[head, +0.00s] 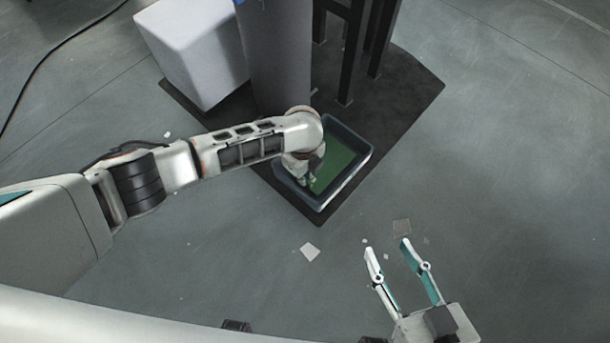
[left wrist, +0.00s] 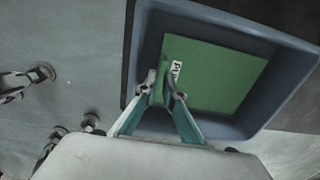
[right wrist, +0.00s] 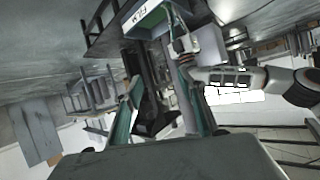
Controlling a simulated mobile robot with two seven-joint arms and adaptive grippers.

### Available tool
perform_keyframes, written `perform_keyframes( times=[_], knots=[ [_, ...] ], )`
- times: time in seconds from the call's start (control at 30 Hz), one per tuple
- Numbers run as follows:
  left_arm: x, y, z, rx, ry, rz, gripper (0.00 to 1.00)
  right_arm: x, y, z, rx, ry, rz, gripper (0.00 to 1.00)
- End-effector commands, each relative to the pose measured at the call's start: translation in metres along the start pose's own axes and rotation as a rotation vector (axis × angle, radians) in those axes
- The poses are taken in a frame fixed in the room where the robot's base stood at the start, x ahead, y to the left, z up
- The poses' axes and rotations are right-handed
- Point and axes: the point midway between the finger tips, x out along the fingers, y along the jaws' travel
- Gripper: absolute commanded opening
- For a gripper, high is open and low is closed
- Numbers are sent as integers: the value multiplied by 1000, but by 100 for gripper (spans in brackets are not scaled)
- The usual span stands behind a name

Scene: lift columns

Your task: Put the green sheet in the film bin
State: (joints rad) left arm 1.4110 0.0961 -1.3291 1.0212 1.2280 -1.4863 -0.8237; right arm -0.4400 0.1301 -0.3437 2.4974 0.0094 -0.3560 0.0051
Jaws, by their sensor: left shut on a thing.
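The film bin (head: 348,184) is a dark blue-grey open tray on the dark mat. It also shows in the left wrist view (left wrist: 215,28). The green sheet (head: 338,163) lies within the bin's rim and spans much of the opening; in the left wrist view (left wrist: 222,78) a white label, partly hidden, shows at its near left edge. My left gripper (left wrist: 165,98) is shut on the sheet's near edge, over the bin. My right gripper (head: 386,246) is open and empty, in front of and to the right of the bin.
A white box (head: 195,48) and a grey column (head: 280,60) stand behind the bin, with dark metal legs (head: 352,50) at their right. Small pale scraps (head: 310,252) lie on the floor. The floor on the right is clear.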

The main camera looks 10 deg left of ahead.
Motion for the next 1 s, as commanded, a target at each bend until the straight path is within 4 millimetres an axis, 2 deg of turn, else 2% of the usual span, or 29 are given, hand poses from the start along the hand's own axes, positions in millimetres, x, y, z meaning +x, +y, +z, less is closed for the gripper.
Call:
perform_keyframes(
  times=[0.03,0.1,0.23,0.5,0.53,0.57,0.87,1.0],
  knots=[
    [18,6,-4,0,7,13,0,1,-3,7,24,-9,-6,40],
    [20,5,-3,0,5,9,0,2,-5,3,38,3,-9,40],
    [15,2,-1,0,2,2,0,2,-7,-5,43,21,-12,40],
    [20,2,-2,-1,3,3,0,2,-8,-1,52,16,-13,40],
    [20,2,-2,-1,3,3,11,2,-8,-2,55,16,-13,40],
    [19,2,-1,-1,3,2,15,2,-8,-2,56,17,-13,40],
    [18,2,-1,0,2,2,15,2,-8,-2,61,17,-10,40],
    [7,0,1,1,-2,-1,15,2,-7,-9,44,26,-6,40]
  ],
)
